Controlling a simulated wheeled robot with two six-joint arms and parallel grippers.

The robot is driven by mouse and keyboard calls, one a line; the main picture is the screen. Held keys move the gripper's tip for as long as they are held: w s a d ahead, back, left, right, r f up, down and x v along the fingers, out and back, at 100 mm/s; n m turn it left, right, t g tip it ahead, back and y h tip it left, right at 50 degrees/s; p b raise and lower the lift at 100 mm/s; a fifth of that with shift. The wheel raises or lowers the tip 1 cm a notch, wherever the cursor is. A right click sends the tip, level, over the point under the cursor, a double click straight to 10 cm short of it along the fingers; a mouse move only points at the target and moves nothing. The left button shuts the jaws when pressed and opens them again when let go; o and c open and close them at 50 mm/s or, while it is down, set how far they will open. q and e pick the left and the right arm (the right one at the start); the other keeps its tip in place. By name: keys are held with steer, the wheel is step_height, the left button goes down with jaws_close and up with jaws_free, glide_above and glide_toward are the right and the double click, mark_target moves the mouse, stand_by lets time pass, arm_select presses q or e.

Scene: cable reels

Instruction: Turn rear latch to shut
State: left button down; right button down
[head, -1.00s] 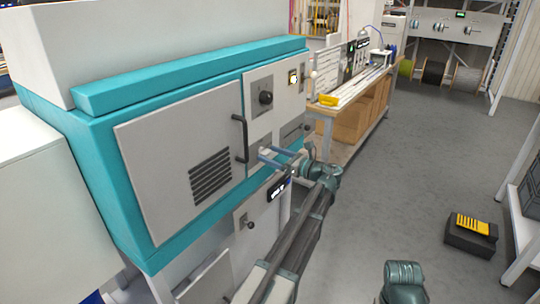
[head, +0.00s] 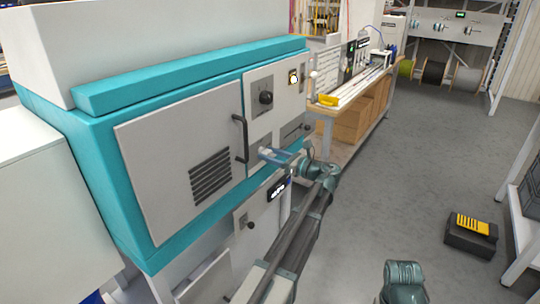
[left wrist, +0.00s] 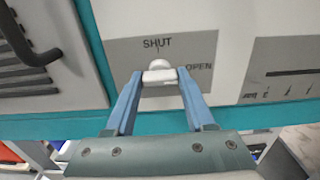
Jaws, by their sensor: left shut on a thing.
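The rear latch (left wrist: 161,64) is a small white knob on a grey plate on the machine's front. The plate carries the word SHUT above the knob and OPEN to its right. My left gripper (left wrist: 160,76) is shut on the latch, with one blue fingertip on each side of its grip. The latch's grip lies about level across the picture, below the rounded hub, and a short mark under SHUT shows above it. In the head view my left gripper (head: 270,155) reaches to the machine front, where the fingers largely cover the latch.
A grey door (head: 180,165) with a black handle (head: 240,139) is left of the latch. A panel with a dark knob (head: 266,98) is above it. A workbench (head: 350,105) stands beyond the machine. The floor to the right is open, with a black box (head: 470,238) on it.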

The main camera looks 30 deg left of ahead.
arm_select(q)
steer(key=n, duration=0.8)
steer(key=shift+n, duration=0.4)
steer(key=n, duration=0.4)
steer(key=shift+n, duration=2.5)
steer(key=shift+c, duration=1.3)
jaws_free()
